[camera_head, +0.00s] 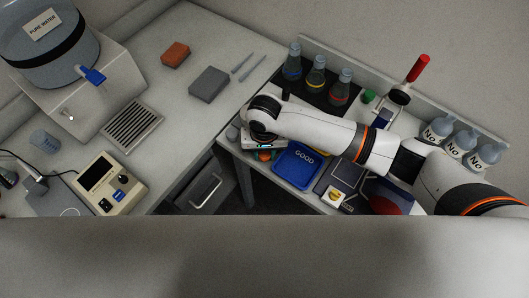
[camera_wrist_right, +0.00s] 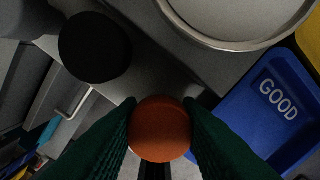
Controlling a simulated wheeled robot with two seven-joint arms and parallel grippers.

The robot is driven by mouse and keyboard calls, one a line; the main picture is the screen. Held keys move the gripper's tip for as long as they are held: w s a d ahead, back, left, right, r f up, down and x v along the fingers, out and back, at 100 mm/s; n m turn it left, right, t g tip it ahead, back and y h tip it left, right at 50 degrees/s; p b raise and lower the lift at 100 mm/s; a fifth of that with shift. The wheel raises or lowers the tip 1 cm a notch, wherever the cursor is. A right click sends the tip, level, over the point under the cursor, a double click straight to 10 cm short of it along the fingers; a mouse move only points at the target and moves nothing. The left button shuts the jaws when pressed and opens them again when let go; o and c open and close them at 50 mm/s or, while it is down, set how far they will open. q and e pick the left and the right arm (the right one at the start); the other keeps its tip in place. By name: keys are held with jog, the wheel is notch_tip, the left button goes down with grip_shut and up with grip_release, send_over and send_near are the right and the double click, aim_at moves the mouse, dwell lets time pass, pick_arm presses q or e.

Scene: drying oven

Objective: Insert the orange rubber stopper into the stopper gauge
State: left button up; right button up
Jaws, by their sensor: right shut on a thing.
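The orange rubber stopper (camera_wrist_right: 160,129) is between the dark green fingers of my right gripper (camera_wrist_right: 159,112) in the right wrist view, its round end facing the camera. In the head view a bit of orange (camera_head: 265,155) shows below the wrist, left of the blue GOOD tray; the fingers are mostly hidden by my arm. In the wrist view the stopper appears over the grey table edge, apart from a dark round piece (camera_wrist_right: 94,47). I cannot tell for sure which thing is the stopper gauge. My left gripper is not in view.
The blue GOOD tray (camera_head: 297,166) lies just right of my right gripper. A round pale plate with a metal rim (camera_wrist_right: 207,37) is above the stopper in the wrist view. Flasks (camera_head: 316,72) and white bottles (camera_head: 441,128) stand at the back.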

notch_tip(320, 180, up, 9)
jog(key=shift+f+b, duration=0.1)
jog(key=shift+b, duration=0.4)
jog(key=shift+r+p, duration=0.35)
jog(key=shift+r, duration=0.25)
notch_tip(320, 180, up, 3)
jog(key=p, duration=0.4)
jog(key=shift+f+p, duration=0.1)
jog(key=shift+p, duration=0.2)
